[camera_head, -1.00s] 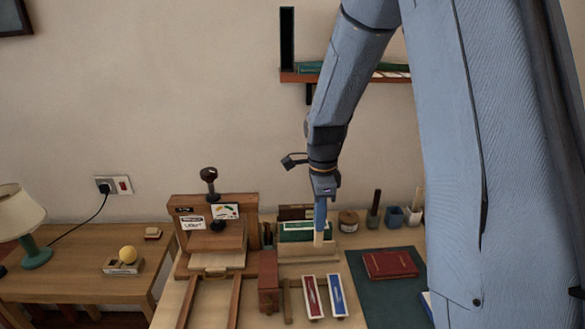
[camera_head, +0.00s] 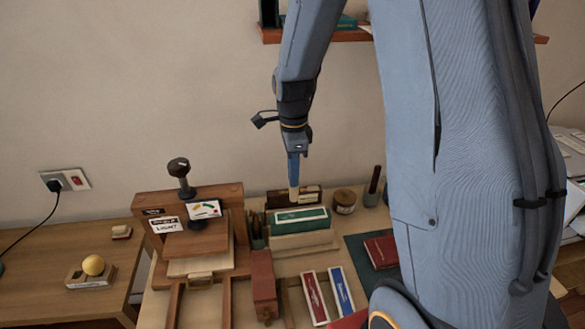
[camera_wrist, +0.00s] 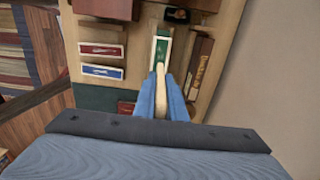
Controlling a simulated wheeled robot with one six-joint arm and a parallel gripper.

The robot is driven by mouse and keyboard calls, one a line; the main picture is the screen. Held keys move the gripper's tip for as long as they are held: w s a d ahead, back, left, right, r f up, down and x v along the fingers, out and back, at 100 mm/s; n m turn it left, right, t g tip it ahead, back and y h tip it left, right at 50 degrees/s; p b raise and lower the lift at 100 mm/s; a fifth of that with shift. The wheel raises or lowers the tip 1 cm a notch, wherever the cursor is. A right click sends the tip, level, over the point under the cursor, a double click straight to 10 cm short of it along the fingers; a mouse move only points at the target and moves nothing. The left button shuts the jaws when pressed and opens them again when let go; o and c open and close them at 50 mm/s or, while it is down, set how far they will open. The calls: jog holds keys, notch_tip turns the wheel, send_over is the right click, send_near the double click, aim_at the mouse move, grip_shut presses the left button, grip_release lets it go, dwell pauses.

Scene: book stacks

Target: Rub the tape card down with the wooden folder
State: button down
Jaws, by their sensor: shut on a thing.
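My gripper (camera_head: 294,172) is shut on the wooden folder (camera_head: 293,193), a pale stick pointing down. In the wrist view the folder (camera_wrist: 161,94) sits between my two blue fingers (camera_wrist: 162,102). A green card with a white border (camera_head: 301,217), likely the tape card, lies on a pale block (camera_head: 305,240). It also shows in the wrist view (camera_wrist: 161,48), just beyond the folder. In the head view the folder's tip appears over the card's back edge; I cannot tell whether it touches.
A wooden press (camera_head: 190,235) stands left of the block. A red card (camera_head: 314,297) and a blue card (camera_head: 341,290) lie in front. A round jar (camera_head: 345,200) and a dark red book (camera_head: 381,251) are to the right. A wooden box (camera_head: 293,197) stands behind.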

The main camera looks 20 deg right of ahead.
aim_at(294, 201)
notch_tip(294, 201, down, 6)
jog(key=b, duration=0.4)
jog(key=shift+a+f, duration=0.15)
jog(key=shift+a, duration=0.05)
jog(key=shift+w+a+f+b, duration=0.1)
jog(key=shift+w+a+b, duration=0.15)
jog(key=shift+a, duration=0.7)
jog(key=shift+w+a+b, duration=0.15)
jog(key=shift+a+b, duration=0.15)
jog(key=shift+a, duration=0.6)
jog(key=d, duration=0.2)
jog(key=d+p, duration=0.1)
jog(key=shift+s+d, duration=0.4)
jog(key=shift+d+r, duration=0.25)
jog(key=shift+r, duration=0.1)
notch_tip(294, 201, up, 8)
jog(key=p, duration=0.4)
jog(key=shift+f+p, duration=0.2)
jog(key=shift+p, duration=0.15)
jog(key=shift+a, duration=0.1)
